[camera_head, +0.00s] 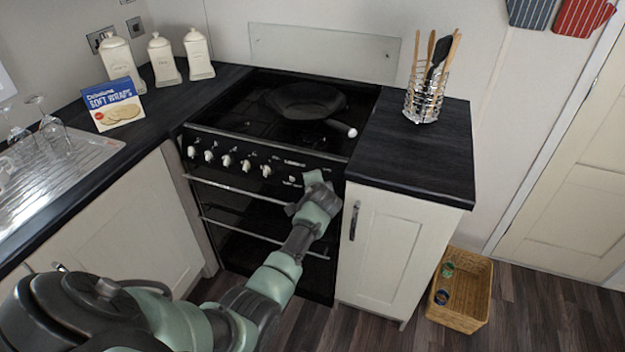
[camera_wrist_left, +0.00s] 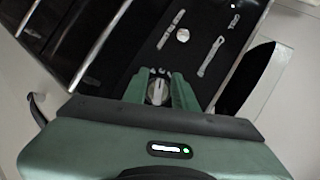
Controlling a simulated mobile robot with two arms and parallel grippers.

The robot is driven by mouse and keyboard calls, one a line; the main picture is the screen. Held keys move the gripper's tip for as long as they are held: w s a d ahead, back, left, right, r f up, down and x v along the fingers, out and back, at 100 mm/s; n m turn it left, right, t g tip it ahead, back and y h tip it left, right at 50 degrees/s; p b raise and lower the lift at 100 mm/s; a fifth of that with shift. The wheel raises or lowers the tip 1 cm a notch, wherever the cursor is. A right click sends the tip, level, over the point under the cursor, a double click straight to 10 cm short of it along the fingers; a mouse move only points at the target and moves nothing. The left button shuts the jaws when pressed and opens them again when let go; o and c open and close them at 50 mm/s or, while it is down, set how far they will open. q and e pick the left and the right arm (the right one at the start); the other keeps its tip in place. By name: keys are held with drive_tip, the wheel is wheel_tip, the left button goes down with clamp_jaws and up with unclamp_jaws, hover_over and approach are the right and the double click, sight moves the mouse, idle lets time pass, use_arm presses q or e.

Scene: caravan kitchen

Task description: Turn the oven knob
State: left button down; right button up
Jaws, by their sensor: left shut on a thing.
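The black oven (camera_head: 255,190) has a front panel with a row of several silver-white knobs (camera_head: 227,160). My left gripper (camera_head: 316,178) is at the right end of this panel. In the left wrist view, the fingers of my left gripper (camera_wrist_left: 159,88) are shut on an oven knob (camera_wrist_left: 157,93), one on each side of it. That knob is hidden behind the gripper in the head view. Another round knob (camera_wrist_left: 183,34) shows farther along the panel in the left wrist view, clear of the fingers. My right gripper is not in view.
A dark pan (camera_head: 303,101) sits on the hob, its pale handle end pointing front right. A utensil holder (camera_head: 423,100) stands on the right worktop. A cupboard (camera_head: 385,245) borders the oven on the right. A wicker basket (camera_head: 460,310) stands on the floor.

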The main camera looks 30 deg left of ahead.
use_arm(q)
drive_tip(key=shift+d+f+n+g+h+p, duration=0.15)
drive_tip(key=shift+n+h+p, duration=0.95)
drive_tip(key=shift+n, duration=0.75)
drive_tip(key=shift+d+n+g+h+p, duration=0.1)
drive_tip(key=shift+n+g+h+p, duration=0.1)
drive_tip(key=shift+n+h+p, duration=1.25)
drive_tip(key=shift+d+f+n+g+h+p, duration=0.15)
drive_tip(key=shift+n+h+p, duration=0.55)
drive_tip(key=shift+n, duration=1.5)
drive_tip(key=c, duration=1.2)
unclamp_jaws()
drive_tip(key=shift+r, duration=0.1)
drive_tip(key=shift+p+v, duration=0.55)
drive_tip(key=shift+v, duration=3.3)
